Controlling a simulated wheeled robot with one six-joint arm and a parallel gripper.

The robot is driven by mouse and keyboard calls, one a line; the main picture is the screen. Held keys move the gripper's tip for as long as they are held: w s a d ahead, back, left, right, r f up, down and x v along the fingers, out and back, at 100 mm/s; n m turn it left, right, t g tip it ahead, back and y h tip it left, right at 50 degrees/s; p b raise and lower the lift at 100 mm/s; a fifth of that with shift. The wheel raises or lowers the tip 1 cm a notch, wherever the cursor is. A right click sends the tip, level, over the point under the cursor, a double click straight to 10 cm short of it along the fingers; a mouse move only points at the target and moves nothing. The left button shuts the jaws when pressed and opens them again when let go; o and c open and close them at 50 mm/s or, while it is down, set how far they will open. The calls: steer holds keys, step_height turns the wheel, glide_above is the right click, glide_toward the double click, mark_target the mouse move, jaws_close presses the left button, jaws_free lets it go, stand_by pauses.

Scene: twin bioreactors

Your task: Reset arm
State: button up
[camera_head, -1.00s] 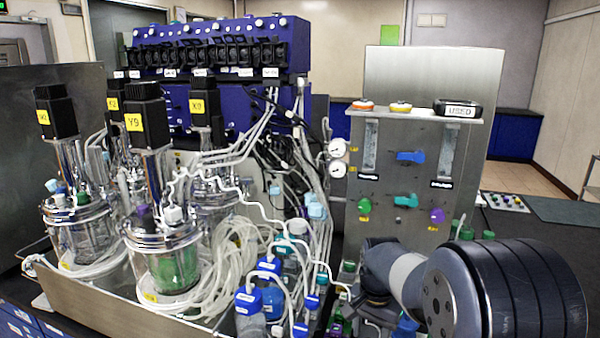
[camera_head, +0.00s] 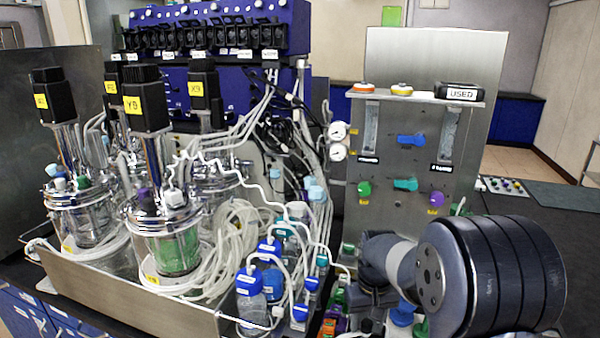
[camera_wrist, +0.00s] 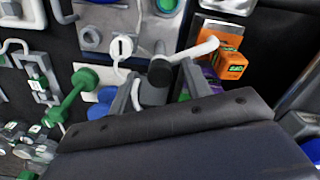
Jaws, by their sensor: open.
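My gripper (camera_wrist: 160,88) is open in the wrist view. Its two grey fingers stand apart above the dark wrist body, with a black-ended fitting and a white tube showing between or just behind them. I cannot tell whether they touch. In the head view my arm comes in from the lower right, in front of the metal control panel (camera_head: 480,200). Its big dark joint hides part of the bench, and the fingers are not clear there.
Twin bioreactor vessels (camera_head: 170,252) stand in a metal tray (camera_head: 130,300) at left, with loose tubing. Blue-capped bottles (camera_head: 250,290) stand close left of my arm. The wrist view shows an orange box (camera_wrist: 232,65) and a green valve (camera_wrist: 85,78).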

steer(key=n, duration=0.4)
step_height(320, 180, up, 10)
steer(key=shift+r, duration=0.2)
steer(key=shift+s+d, duration=0.1)
stand_by(0.4)
